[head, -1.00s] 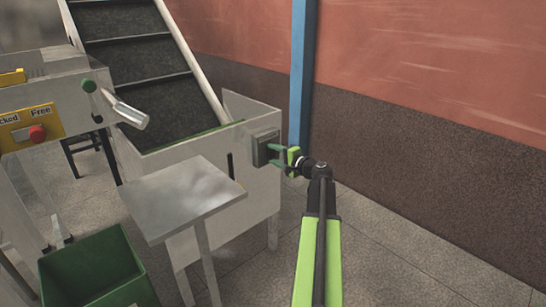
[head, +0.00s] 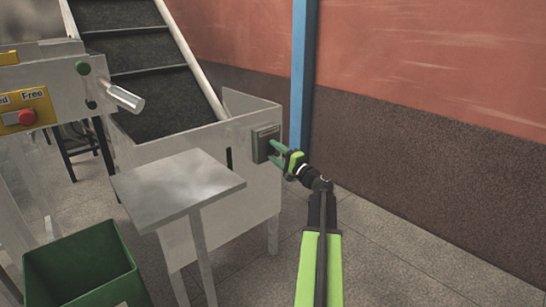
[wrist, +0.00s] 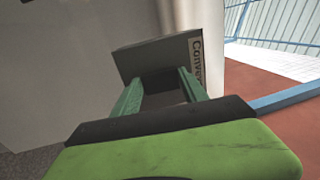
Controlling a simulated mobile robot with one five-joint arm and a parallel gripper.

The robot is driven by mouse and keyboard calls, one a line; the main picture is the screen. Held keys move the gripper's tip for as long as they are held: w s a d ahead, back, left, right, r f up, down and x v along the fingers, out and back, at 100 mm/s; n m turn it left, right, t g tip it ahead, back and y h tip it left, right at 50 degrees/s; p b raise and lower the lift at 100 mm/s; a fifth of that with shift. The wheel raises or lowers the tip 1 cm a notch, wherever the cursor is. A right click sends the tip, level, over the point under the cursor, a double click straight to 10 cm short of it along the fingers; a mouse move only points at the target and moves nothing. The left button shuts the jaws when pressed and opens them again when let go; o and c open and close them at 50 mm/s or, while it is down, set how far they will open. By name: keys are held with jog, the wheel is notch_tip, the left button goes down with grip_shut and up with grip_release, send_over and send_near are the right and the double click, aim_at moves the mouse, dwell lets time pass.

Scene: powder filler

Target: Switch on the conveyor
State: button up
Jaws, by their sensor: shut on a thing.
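The conveyor's switch box (head: 261,134) is a small grey box on the right face of the conveyor's metal housing. In the wrist view the box (wrist: 137,61) carries a pale label reading "Conve…", the rest cut off. My gripper (head: 272,151) reaches the front of the box with its green fingers. In the wrist view my gripper (wrist: 160,84) has one finger on each side of a dark grey part on the box front, and it is shut on that part, the switch. The switch is mostly hidden between the fingers. The conveyor belt (head: 150,89) slopes up behind the housing.
A small metal table (head: 178,188) stands just left of the switch box. A green bin (head: 80,267) is on the floor at lower left. A yellow panel with a red button (head: 27,118) is at far left. A blue post (head: 301,80) rises behind the housing. Floor at right is clear.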

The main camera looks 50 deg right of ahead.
jog(key=o, duration=1.4)
jog(key=s+f+b, duration=0.1)
jog(key=s, duration=0.4)
jog(key=s+a+f, duration=0.1)
jog(key=s, duration=0.5)
jog(key=s+b, duration=0.1)
jog(key=s, duration=0.5)
jog(key=shift+a+f+b, duration=0.15)
jog(key=shift+f+b, duration=0.2)
jog(key=shift+f, duration=0.05)
